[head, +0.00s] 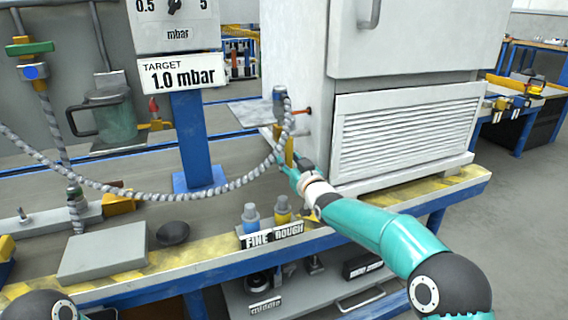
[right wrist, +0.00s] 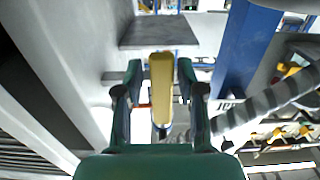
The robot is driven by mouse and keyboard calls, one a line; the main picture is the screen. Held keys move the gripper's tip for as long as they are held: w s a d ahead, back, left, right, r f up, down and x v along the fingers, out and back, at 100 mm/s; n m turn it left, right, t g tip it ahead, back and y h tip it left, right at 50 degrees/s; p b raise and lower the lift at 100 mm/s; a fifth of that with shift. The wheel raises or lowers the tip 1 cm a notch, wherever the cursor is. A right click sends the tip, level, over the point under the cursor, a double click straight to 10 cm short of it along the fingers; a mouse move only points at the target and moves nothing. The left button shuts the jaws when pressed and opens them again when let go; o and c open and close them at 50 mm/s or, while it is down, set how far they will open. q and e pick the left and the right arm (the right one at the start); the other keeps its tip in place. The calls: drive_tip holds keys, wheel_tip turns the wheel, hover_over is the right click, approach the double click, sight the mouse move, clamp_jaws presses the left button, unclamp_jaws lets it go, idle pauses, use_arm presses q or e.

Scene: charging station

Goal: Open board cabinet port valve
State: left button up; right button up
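The cabinet (head: 405,130) is a white box on the bench with a louvred lower panel. Its port valve sits on the left side, with a grey body (head: 280,101) joined to a ribbed hose. A yellow valve handle (head: 289,152) hangs below it, just above my right gripper (head: 291,171). In the right wrist view the yellow handle (right wrist: 162,78) lies lengthwise between the two green fingers of the right gripper (right wrist: 160,82). The fingers are apart, with narrow gaps seen beside the handle. Contact is hard to judge. My left gripper is out of view.
The ribbed hose (head: 150,193) sags across the bench to the left. A blue post (head: 190,130) carries the TARGET 1.0 mbar sign (head: 183,75). Blue and yellow pieces stand behind the FINE and ROUGH labels (head: 273,235). A grey block (head: 103,252) lies front left.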

drive_tip(key=shift+o, duration=0.2)
drive_tip(key=v, duration=1.2)
idle(0.4)
